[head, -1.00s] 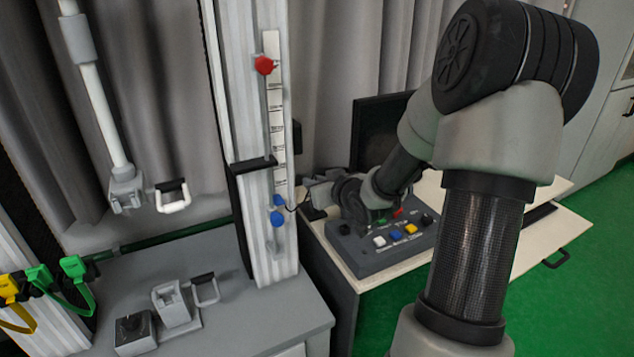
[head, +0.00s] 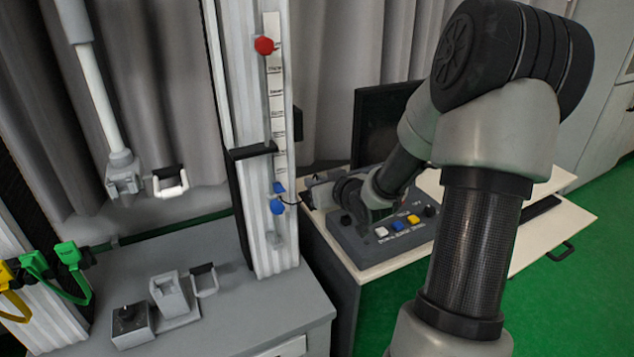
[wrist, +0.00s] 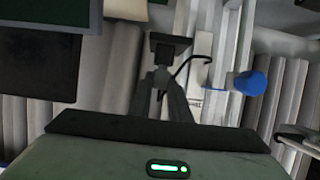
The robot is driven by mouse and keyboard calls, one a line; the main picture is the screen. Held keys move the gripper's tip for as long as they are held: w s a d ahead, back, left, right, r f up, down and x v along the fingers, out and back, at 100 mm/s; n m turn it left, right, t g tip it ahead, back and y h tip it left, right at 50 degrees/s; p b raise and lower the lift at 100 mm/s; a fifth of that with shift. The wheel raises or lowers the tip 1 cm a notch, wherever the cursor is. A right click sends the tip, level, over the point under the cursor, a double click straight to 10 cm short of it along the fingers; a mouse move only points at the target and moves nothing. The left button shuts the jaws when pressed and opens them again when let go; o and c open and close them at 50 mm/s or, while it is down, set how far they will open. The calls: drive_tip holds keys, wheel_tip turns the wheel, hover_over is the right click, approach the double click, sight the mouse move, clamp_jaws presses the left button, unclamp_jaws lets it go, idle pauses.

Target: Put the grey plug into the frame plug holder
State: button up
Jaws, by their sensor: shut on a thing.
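My gripper (head: 308,190) is beside the right side of the upright frame column (head: 270,130), mostly hidden by my wrist in the head view. In the wrist view its two fingers (wrist: 165,85) are close together and shut on the grey plug, which is largely hidden between them. A thin black cable (wrist: 185,65) curves away from there; it also shows in the head view (head: 292,203) running to the column near the blue knobs. A dark square block (wrist: 170,42) lies just beyond the fingertips. I cannot tell which part is the frame plug holder.
The column carries a red knob (head: 264,45) and blue knobs (head: 277,206); one blue knob (wrist: 250,83) shows in the wrist view. A button panel (head: 385,240) stands under my wrist. A grey bench (head: 235,310) and hanging release rod (head: 95,90) are left.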

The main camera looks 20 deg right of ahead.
drive_tip(key=shift+f, duration=0.2)
drive_tip(key=o, duration=0.9)
